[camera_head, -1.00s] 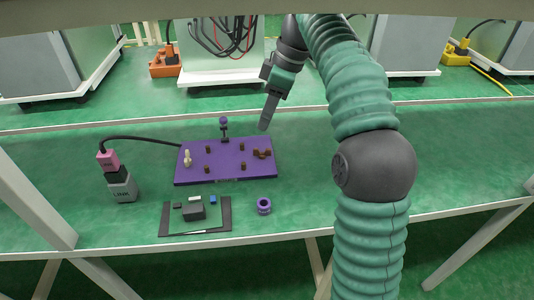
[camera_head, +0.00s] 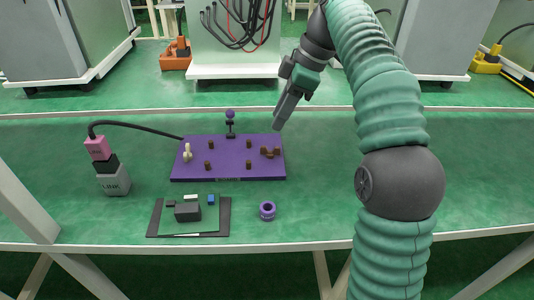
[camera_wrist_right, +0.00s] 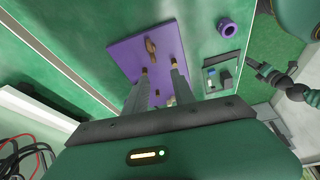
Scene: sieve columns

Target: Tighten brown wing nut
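The brown wing nut (camera_head: 270,152) sits at the right end of the purple board (camera_head: 225,171), which lies on the green table. In the right wrist view the wing nut (camera_wrist_right: 151,48) shows just beyond my fingertips. My right gripper (camera_head: 277,127) points down from above and behind the board's right end, apart from the nut. In the wrist view its two fingers (camera_wrist_right: 160,68) are spread with an empty gap between them. A dark, jointed arm part with a small gripper (camera_wrist_right: 262,71) shows at the right of the wrist view, probably my left; its fingers are too small to judge.
A purple ring (camera_head: 267,210), a dark tray with blocks (camera_head: 222,228) and a grey plug unit (camera_head: 114,180) with cable stand nearby. The table's right side is free.

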